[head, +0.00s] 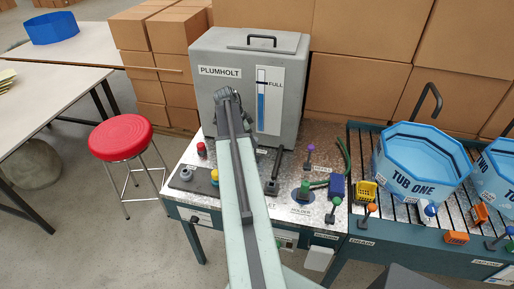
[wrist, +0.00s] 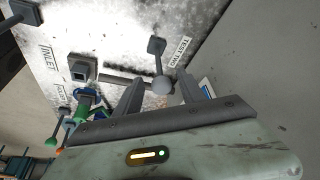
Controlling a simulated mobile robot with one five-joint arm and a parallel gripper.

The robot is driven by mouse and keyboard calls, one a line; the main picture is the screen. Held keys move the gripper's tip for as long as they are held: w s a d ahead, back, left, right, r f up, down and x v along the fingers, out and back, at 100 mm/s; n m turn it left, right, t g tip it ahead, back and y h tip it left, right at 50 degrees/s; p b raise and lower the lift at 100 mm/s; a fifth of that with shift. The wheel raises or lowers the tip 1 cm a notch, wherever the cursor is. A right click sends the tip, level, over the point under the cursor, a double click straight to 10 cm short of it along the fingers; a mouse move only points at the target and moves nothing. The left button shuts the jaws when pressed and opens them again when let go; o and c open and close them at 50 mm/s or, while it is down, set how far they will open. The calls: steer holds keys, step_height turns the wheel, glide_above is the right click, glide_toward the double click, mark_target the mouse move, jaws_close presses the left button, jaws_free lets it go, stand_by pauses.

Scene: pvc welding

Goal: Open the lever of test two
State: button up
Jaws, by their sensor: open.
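In the wrist view, a grey lever (wrist: 159,68) has a square base and a round knob. The knob lies between the two fingers of my gripper (wrist: 163,88), close to the near finger ends. The fingers are apart; I cannot tell whether either touches the knob. A white label (wrist: 180,52) beside the lever appears at an angle, and I cannot read it surely as test two.
The grey PLUMHOLT tank (head: 216,97) stands at the bench's back. Tub one (head: 411,160) sits on rollers. A red stool (head: 120,137) is left.

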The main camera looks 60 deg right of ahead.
steer(key=b+x, duration=0.7)
steer(key=x, duration=0.1)
steer(key=shift+a, duration=0.1)
steer(key=shift+r, duration=0.1)
jaws_close()
stand_by(1.2)
